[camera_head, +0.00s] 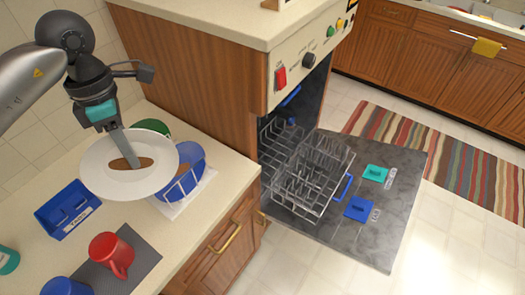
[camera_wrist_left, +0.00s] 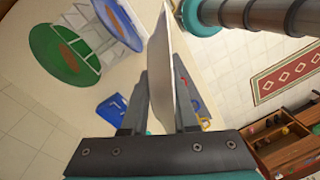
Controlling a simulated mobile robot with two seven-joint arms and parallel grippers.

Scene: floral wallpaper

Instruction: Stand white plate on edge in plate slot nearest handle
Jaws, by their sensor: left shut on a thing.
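My left gripper (camera_head: 132,162) is shut on the white plate (camera_head: 100,171), holding it above the counter at the left. A brown patch shows on the plate's face, partly behind a finger. In the left wrist view the plate (camera_wrist_left: 160,62) shows nearly edge-on between the two fingers (camera_wrist_left: 162,103). The wire dish rack (camera_head: 305,182) is pulled out over the open dishwasher door, with a blue handle (camera_head: 343,187) at its front right. It looks empty, and its single slots are hard to make out. My right gripper is not in view.
A blue plate (camera_head: 189,160) and a green plate (camera_head: 155,127) stand in a white rack on the counter. A blue caddy (camera_head: 67,208) and red mug (camera_head: 110,252) are nearby. Teal (camera_head: 375,173) and blue (camera_head: 358,209) pieces lie on the dishwasher door (camera_head: 400,205).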

